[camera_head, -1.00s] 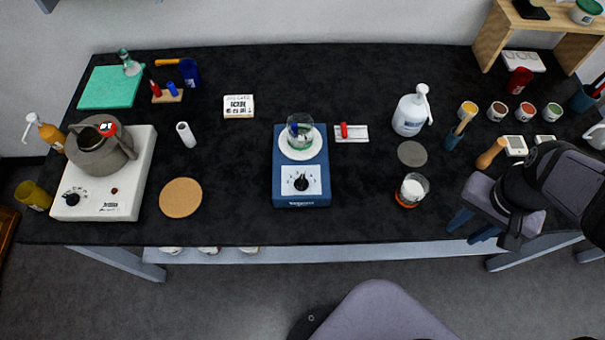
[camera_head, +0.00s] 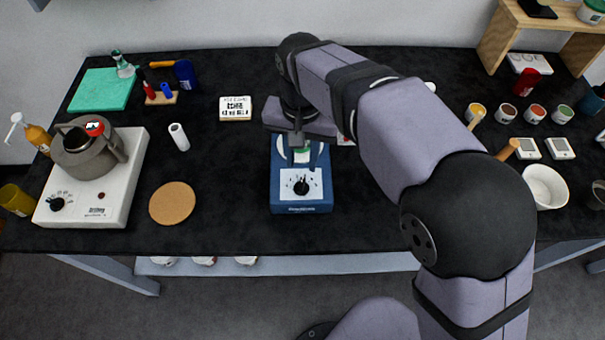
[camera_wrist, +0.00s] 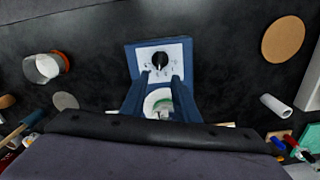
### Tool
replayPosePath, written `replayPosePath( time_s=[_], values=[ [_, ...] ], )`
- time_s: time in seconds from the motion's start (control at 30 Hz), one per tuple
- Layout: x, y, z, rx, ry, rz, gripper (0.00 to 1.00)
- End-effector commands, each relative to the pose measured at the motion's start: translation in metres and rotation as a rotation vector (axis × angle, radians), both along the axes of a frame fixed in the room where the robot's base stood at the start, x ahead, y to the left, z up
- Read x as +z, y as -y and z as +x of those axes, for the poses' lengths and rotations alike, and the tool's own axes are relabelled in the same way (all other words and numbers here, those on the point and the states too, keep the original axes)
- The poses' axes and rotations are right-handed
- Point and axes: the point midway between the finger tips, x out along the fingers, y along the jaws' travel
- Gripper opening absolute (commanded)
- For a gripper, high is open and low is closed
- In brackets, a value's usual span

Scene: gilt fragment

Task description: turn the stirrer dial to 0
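The blue stirrer (camera_head: 300,208) stands at the middle of the bench with a white front panel. Its black dial (camera_head: 301,187) is uncovered in the head view and also shows in the wrist view (camera_wrist: 160,61). The dial's exact setting is too small to read. The white plate and glass beaker (camera_wrist: 158,102) show between the fingers, partly hidden.
A white hotplate (camera_head: 118,180) with a grey kettle (camera_head: 85,158) and its own black knob stands at left. A cork mat (camera_head: 172,203) lies left of the stirrer. The bench front near the stirrer is clear.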

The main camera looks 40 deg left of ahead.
Motion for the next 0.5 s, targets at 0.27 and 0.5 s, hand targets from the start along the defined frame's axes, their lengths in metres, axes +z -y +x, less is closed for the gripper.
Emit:
replayPosePath(
  time_s=[0.27,0.5],
  values=[
    [-0.021,0.002,0.000,-0.001,-0.002,-0.005,0.28],
    [-0.052,0.002,0.001,-0.001,-0.001,-0.004,0.28]
  ],
)
